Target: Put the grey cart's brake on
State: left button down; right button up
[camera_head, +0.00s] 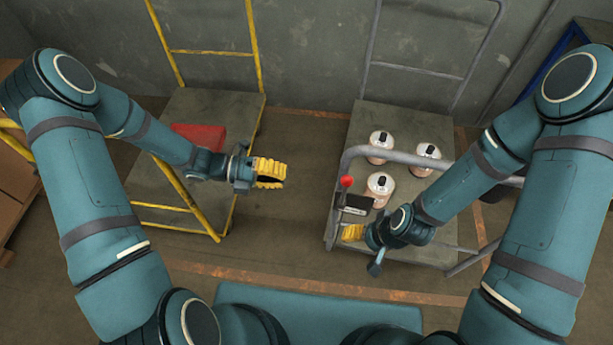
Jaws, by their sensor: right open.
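The grey cart (333,224) stands right of centre, with a grey deck and grey tube rails. A lever with a red knob (346,182) stands up at its near left corner, beside a small dark plate (357,203). I cannot tell the brake's state from this view. My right gripper (353,232) is open at the cart's near edge, just below the knob and plate, apart from the knob; its own wrist hides part of it. My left gripper (270,172) hangs between the two carts, with yellow fingers close together and nothing visible in them.
Three pale cylindrical items with dark tops (380,184) stand on the grey cart's deck. A yellow-railed cart (205,105) with a red box (198,137) stands at left. Bare floor (292,150) lies between the carts. A grey wall (310,50) closes the back.

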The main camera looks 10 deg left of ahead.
pick_arm(q)
jog(key=b, duration=0.3)
send_over(344, 193)
jog(key=f+v, duration=0.1)
jog(key=v, duration=0.2)
notch_tip(344, 193, down, 2)
jog(key=shift+s+a, duration=0.15)
jog(key=shift+a, duration=0.05)
pick_arm(e)
jog(key=f, duration=0.3)
jog(key=shift+w, duration=0.35)
jog(key=shift+r, duration=0.15)
